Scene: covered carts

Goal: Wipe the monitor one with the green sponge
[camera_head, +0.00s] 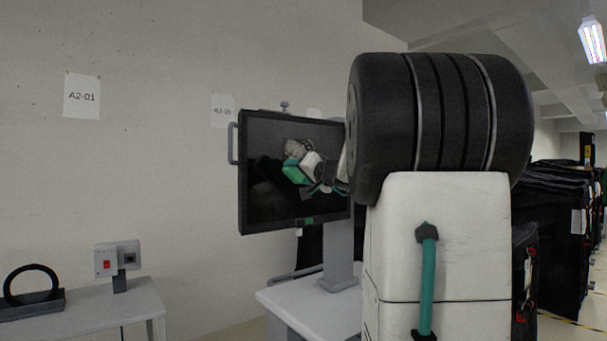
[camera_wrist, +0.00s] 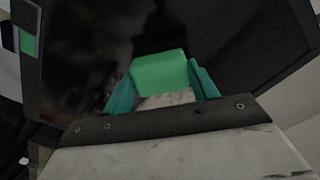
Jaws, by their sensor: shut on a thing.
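The monitor (camera_head: 262,205) stands on a grey post above a white table, its dark glossy screen facing me with smudge-like patches or reflections. In the wrist view the screen (camera_wrist: 225,35) fills most of the background. My gripper (camera_head: 311,176) is in front of the screen's middle, partly hidden by my arm. It is shut on the green sponge (camera_head: 291,171). In the wrist view the sponge (camera_wrist: 160,73) sits between the two teal fingers, its far face toward the screen. I cannot tell whether the sponge touches the screen.
A white table (camera_head: 283,299) carries the monitor's post. At the lower left, another white table (camera_head: 110,305) holds a black ring (camera_head: 32,269) and a grey box with a red switch (camera_head: 106,262). Covered black carts (camera_head: 556,230) stand at the right. The wall behind is close to the monitor.

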